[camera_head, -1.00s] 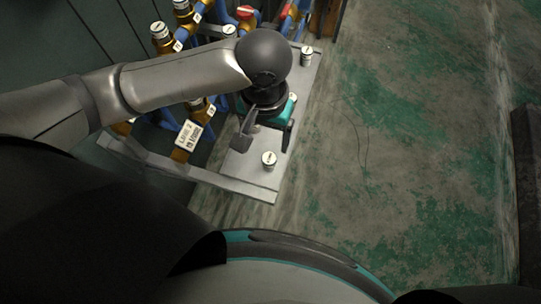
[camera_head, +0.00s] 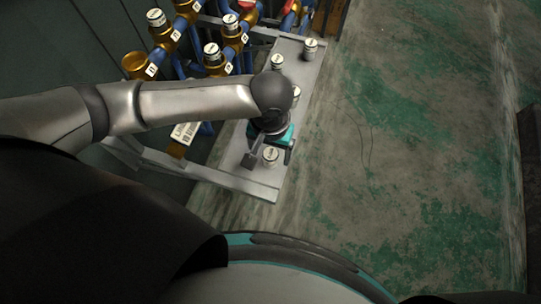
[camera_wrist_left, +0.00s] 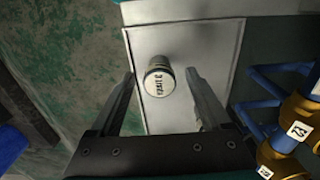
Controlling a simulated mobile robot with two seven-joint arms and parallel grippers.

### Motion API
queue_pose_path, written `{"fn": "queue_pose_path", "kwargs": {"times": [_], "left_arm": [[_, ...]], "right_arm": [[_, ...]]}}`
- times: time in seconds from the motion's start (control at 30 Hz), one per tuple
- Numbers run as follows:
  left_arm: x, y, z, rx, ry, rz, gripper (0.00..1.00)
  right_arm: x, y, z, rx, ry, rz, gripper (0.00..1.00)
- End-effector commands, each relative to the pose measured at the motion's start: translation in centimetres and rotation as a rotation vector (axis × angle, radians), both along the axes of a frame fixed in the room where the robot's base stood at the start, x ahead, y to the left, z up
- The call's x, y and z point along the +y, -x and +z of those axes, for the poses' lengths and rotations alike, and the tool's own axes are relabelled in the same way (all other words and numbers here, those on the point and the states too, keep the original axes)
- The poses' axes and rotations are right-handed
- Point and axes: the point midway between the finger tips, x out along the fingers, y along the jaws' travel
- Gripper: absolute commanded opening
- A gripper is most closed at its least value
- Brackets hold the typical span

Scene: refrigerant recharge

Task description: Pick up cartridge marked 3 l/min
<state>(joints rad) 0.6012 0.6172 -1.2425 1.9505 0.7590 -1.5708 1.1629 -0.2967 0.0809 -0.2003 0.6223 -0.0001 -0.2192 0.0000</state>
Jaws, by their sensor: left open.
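A white-topped cartridge (camera_head: 270,155) stands upright near the front end of the grey metal shelf (camera_head: 233,178). In the left wrist view, the same cartridge (camera_wrist_left: 160,85) shows a printed cap that seems to read 3 l/min. My left gripper (camera_head: 268,160) is open above the shelf, its fingers on either side of this cartridge. In the left wrist view, the gripper (camera_wrist_left: 160,75) has a visible gap between each finger and the cartridge. My right gripper is out of view.
Other cartridges stand farther back on the shelf: one at the back right (camera_head: 310,48), one at the back left (camera_head: 277,62), one beside my wrist (camera_head: 296,91). Brass and blue pipework (camera_head: 212,60) with capped fittings lines the left. The green-grey floor (camera_head: 420,150) at right is clear.

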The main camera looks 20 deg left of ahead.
Motion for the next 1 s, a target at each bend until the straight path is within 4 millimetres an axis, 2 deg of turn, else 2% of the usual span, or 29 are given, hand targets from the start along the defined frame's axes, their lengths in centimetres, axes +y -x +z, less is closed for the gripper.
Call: {"fn": "queue_pose_path", "kwargs": {"times": [0.1,0.8,0.83,1.0], "left_arm": [[-0.03,0.01,0.06,0.0,0.001,0.0,0.81],[0.0,0.01,0.08,0.0,0.0,0.001,0.03],[0.0,0.01,0.08,0.0,0.0,0.001,0.0],[-0.01,-0.01,0.1,0.0,0.001,0.001,0.0]], "right_arm": [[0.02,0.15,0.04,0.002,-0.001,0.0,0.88],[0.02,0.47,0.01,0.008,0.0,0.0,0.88],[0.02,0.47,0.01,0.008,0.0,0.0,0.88],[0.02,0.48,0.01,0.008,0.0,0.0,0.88]]}}
